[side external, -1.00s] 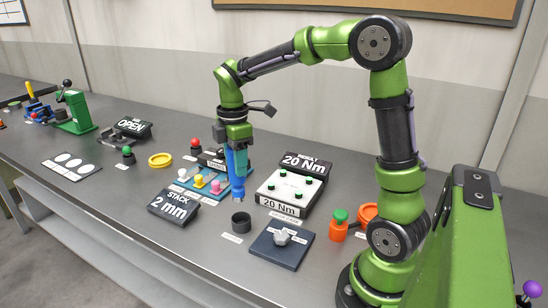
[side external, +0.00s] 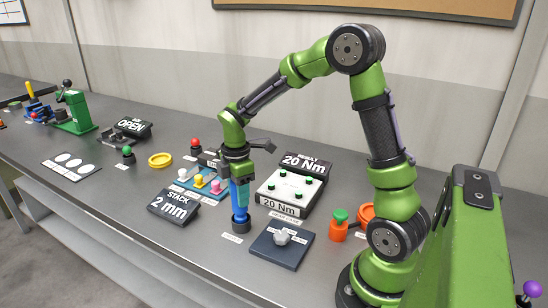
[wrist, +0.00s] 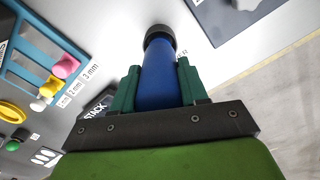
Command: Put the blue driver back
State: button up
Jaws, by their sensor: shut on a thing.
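The blue driver (side external: 241,196) is upright, held in my gripper (side external: 237,181). Its lower end is at the dark round holder (side external: 241,224) on the bench and appears to be inside its mouth. In the wrist view the blue driver (wrist: 160,78) runs between the two green fingers of my gripper (wrist: 158,88), which are shut on it. Its far end meets the dark holder ring (wrist: 159,34). How deep it sits in the holder is hidden.
A dark blue pad (side external: 277,252) with a grey part stands right of the holder. Behind is a white block (side external: 290,190) with green knobs and a 20 Nm sign. A STACK 2 mm sign (side external: 173,206) and a blue rack (side external: 193,183) with coloured knobs are at left.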

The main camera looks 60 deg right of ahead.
jog(key=o, duration=1.1)
jog(key=shift+f, duration=0.1)
jog(key=shift+c, duration=0.2)
notch_tip(320, 180, up, 12)
jog(key=shift+f, duration=0.1)
jog(key=shift+r, duration=0.25)
jog(key=s+a+r+m+t+y, duration=0.2)
jog(key=s+a+m+t, duration=0.5)
jog(key=s+m, duration=0.7)
jog(key=shift+s+a+r+m, duration=0.2)
jog(key=shift+a+r+m, duration=0.3)
jog(key=shift+a+m, duration=0.75)
jog(key=shift+a+n, duration=0.15)
jog(key=shift+n, duration=0.1)
